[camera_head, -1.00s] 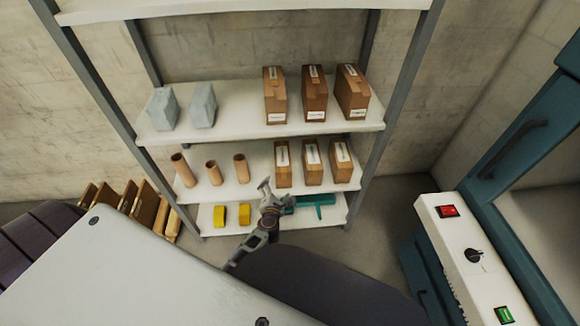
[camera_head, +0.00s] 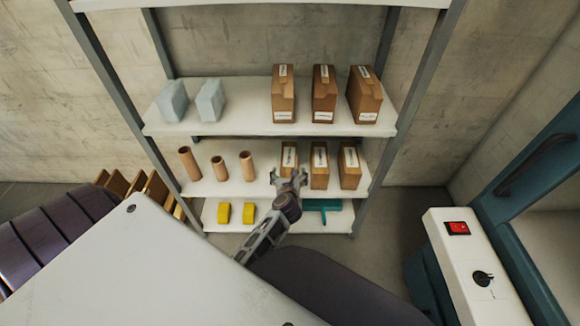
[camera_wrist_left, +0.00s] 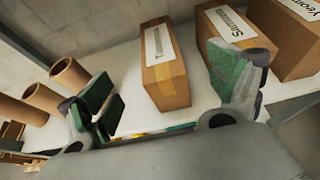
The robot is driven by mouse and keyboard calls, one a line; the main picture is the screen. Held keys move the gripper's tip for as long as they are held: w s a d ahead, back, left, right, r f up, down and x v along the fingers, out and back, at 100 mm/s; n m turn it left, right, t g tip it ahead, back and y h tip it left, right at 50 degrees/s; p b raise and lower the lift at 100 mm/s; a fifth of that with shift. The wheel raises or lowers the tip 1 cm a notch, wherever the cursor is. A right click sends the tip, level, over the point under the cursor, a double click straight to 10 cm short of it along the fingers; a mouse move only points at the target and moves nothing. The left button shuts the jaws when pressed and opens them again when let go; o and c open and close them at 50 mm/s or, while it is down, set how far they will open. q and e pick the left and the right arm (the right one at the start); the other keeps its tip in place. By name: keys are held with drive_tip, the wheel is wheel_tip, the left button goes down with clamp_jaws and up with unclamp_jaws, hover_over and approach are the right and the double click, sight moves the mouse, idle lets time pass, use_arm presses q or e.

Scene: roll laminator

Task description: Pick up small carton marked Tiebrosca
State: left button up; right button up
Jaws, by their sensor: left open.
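Three small brown cartons stand side by side on the middle shelf: a left one (camera_head: 289,157), a middle one (camera_head: 320,166) and a right one (camera_head: 350,167). My left gripper (camera_head: 291,180) is open and empty, just in front of the left small carton. In the left wrist view, the left small carton (camera_wrist_left: 165,68) appears between the open green-padded fingers (camera_wrist_left: 172,85), slightly beyond them. Its top label is too small to read. The middle carton (camera_wrist_left: 222,22) has a label starting "Su", the right one (camera_wrist_left: 292,35) "Yeom". I cannot read Tiebrosca anywhere.
Three larger cartons (camera_head: 324,95) and two grey blocks (camera_head: 210,99) stand on the shelf above. Brown tubes (camera_head: 219,168) stand left of the small cartons. Yellow items (camera_head: 224,213) and a teal item (camera_head: 322,206) lie below. The white-and-teal machine (camera_head: 458,255) is at right.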

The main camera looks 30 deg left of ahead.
sight(290, 170)
use_arm(q)
drive_tip(key=shift+w, duration=0.1)
drive_tip(key=shift+b+x, duration=0.4)
drive_tip(key=shift+x, duration=2.2)
drive_tip(key=shift+w+a+f+b, duration=0.15)
drive_tip(key=shift+w+a+b, duration=0.05)
drive_tip(key=shift+w+b, duration=0.1)
drive_tip(key=shift+w+a+f, duration=0.15)
drive_tip(key=shift+w+f, duration=0.05)
drive_tip(key=shift+w, duration=0.05)
drive_tip(key=shift+w+a+f, duration=0.15)
drive_tip(key=shift+w+a, duration=0.05)
drive_tip(key=shift+w, duration=0.15)
drive_tip(key=shift+w+a+f, duration=0.15)
drive_tip(key=shift+w+a, duration=0.1)
drive_tip(key=shift+w, duration=0.15)
use_arm(e)
drive_tip(key=r, duration=0.1)
drive_tip(key=w+a+r, duration=0.1)
drive_tip(key=r, duration=0.1)
drive_tip(key=w+a+r, duration=0.1)
drive_tip(key=r, duration=0.1)
use_arm(q)
drive_tip(key=shift+b, duration=0.3)
